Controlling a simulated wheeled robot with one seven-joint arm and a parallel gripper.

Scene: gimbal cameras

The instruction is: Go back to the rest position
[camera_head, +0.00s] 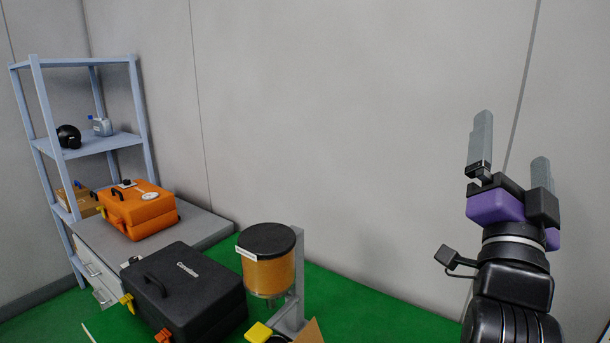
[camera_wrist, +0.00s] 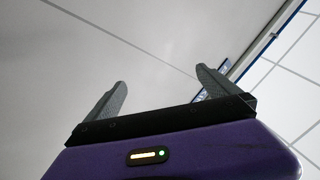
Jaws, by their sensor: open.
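My gripper (camera_head: 512,148) is raised at the right of the head view, pointing up in front of the bare grey wall. Its two grey fingers are apart, with nothing between them. In the wrist view the gripper (camera_wrist: 160,88) also shows open and empty, with the wall and ceiling behind it. It touches nothing.
A black case (camera_head: 190,290), an orange case (camera_head: 138,212) on a grey cabinet (camera_head: 208,226), and an orange container with a black lid (camera_head: 268,268) stand at the left and centre. A blue-grey shelf (camera_head: 140,105) is at the far left. Air around my gripper is clear.

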